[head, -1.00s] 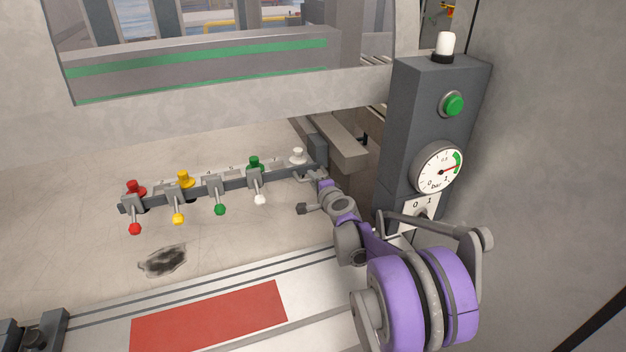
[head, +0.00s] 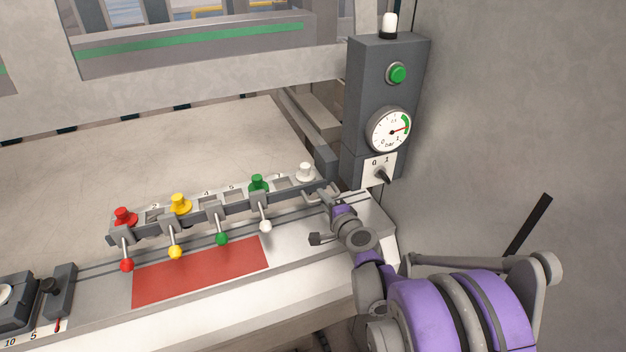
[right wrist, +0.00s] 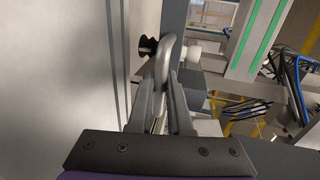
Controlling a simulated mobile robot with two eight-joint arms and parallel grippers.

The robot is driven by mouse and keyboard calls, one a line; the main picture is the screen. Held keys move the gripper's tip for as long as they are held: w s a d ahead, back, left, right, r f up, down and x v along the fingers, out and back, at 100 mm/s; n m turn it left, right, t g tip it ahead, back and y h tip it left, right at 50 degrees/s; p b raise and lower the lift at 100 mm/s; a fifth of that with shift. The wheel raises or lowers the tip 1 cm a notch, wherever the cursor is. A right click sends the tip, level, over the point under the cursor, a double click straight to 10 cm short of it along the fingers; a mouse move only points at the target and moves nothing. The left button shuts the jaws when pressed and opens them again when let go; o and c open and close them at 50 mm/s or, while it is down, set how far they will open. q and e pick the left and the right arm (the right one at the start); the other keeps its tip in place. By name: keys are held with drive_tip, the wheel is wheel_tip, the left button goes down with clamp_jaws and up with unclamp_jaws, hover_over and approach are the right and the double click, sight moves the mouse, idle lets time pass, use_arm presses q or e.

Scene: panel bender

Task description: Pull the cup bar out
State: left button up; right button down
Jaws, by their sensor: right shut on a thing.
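The cup bar (head: 192,217) is a dark grey bar with red, yellow, green and white cups and small levers with coloured ball ends. It lies across the pale sheet's front part, with its levers over the red mat (head: 195,275). My right gripper (head: 325,192) is at the bar's right end, shut on its handle. In the right wrist view the grey handle loop (right wrist: 167,58) sits between the two fingers (right wrist: 163,105). My left gripper is out of view.
A grey control post (head: 360,100) with a green button (head: 397,74), a gauge (head: 389,130) and a 0/1 switch (head: 382,174) stands close behind and right of my right gripper. A dark device (head: 30,300) is at the lower left. The sheet (head: 100,165) behind the bar is clear.

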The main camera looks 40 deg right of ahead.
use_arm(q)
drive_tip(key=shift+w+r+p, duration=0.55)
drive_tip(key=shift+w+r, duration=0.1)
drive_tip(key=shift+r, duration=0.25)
use_arm(e)
drive_tip(key=f+v, duration=0.3)
drive_tip(key=v, duration=1.1)
drive_tip(key=shift+s+a, duration=0.2)
drive_tip(key=shift+s, duration=0.45)
drive_tip(key=shift+f, duration=0.1)
drive_tip(key=c, duration=1.2)
unclamp_jaws()
drive_tip(key=shift+c, duration=0.2)
drive_tip(key=o, duration=0.4)
drive_tip(key=shift+s, duration=0.25)
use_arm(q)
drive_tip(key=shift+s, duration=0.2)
use_arm(e)
drive_tip(key=shift+w, duration=0.1)
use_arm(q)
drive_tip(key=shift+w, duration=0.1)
